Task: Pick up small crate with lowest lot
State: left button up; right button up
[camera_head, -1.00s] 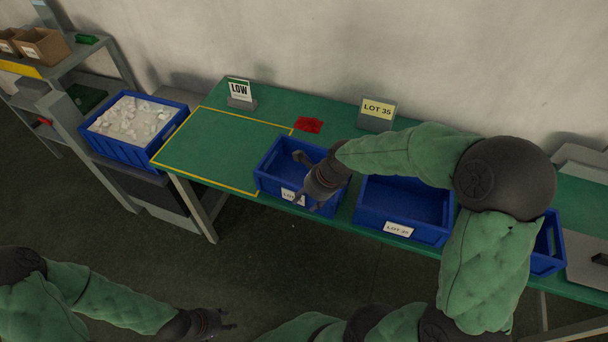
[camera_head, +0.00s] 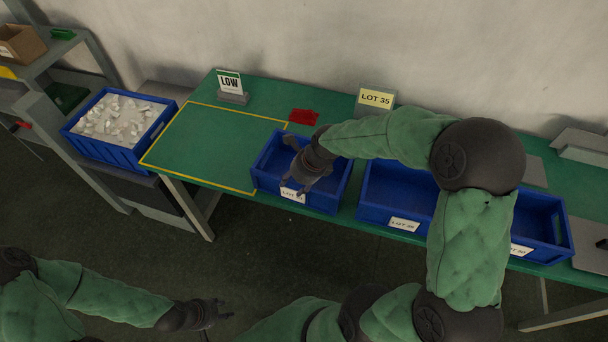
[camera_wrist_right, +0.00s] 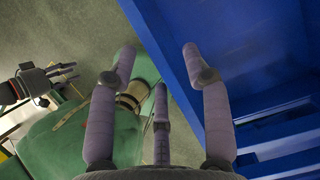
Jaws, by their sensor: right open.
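Three blue crates stand in a row on the green table: a left one (camera_head: 335,192), a middle one (camera_head: 375,212) and a right one (camera_head: 545,250) partly behind my right arm. Each has a white front label; the left one's is partly covered by my gripper, and the other numbers are too small to read surely. In the wrist view a blue crate wall (camera_wrist_right: 175,50) passes between the spread fingers (camera_wrist_right: 158,70), which hold nothing. My left gripper (camera_head: 222,312) is open and empty, low in front of the table.
A yellow LOT 35 sign (camera_head: 376,98) and a LOW sign (camera_head: 230,84) stand at the back. A red object (camera_head: 303,117) lies behind the left crate. The yellow-outlined area (camera_head: 205,150) is bare. A blue bin of white pieces (camera_head: 95,150) stands further left.

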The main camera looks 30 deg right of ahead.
jog(key=b+x, duration=0.1)
jog(key=x, duration=0.4)
jog(key=shift+b, duration=0.4)
grip_shut()
